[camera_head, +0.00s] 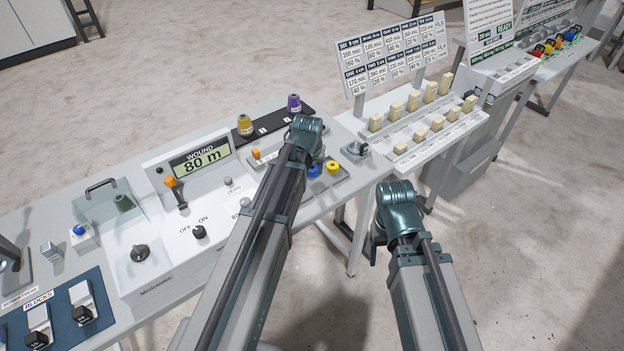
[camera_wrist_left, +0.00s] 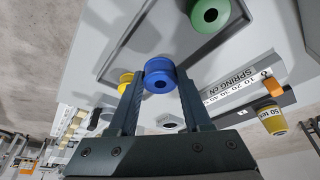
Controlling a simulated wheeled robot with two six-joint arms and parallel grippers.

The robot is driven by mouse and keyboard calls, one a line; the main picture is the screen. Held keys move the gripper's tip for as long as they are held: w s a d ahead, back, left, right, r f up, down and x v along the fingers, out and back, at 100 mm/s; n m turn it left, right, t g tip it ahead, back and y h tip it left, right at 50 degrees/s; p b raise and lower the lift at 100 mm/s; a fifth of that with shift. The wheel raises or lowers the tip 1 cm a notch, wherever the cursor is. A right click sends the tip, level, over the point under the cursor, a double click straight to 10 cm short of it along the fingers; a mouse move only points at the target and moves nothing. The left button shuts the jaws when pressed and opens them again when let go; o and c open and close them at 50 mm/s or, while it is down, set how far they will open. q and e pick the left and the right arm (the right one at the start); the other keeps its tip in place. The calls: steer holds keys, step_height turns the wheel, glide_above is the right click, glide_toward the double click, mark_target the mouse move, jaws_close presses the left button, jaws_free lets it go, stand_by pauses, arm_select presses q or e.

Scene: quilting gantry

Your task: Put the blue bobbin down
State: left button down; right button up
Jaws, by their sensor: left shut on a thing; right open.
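The blue bobbin (camera_wrist_left: 160,78) is between the fingertips of my left gripper (camera_wrist_left: 159,88), which is shut on it. In the head view the blue bobbin (camera_head: 313,171) shows just past my left wrist, over or in the grey tray (camera_head: 345,183). I cannot tell whether it touches the tray. A yellow bobbin (camera_head: 333,167) is close to its right. A green bobbin (camera_wrist_left: 208,13) shows in the left wrist view; my arm hides it in the head view. My right gripper (camera_head: 378,242) is off the table's front edge, empty; its fingers are mostly hidden.
A dark rack (camera_head: 270,127) behind the tray holds a mustard spool (camera_head: 245,125) and a purple spool (camera_head: 294,103). The winder panel with its "80 m" display (camera_head: 201,158) is to the left. A stand of cream blocks (camera_head: 412,100) is to the right.

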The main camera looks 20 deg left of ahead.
mark_target(312, 176)
arm_select(q)
steer(key=shift+f+b, duration=1.7)
steer(key=shift+f, duration=0.1)
steer(key=shift+f, duration=0.2)
steer(key=shift+c, duration=1.7)
jaws_free()
steer(key=shift+r, duration=0.2)
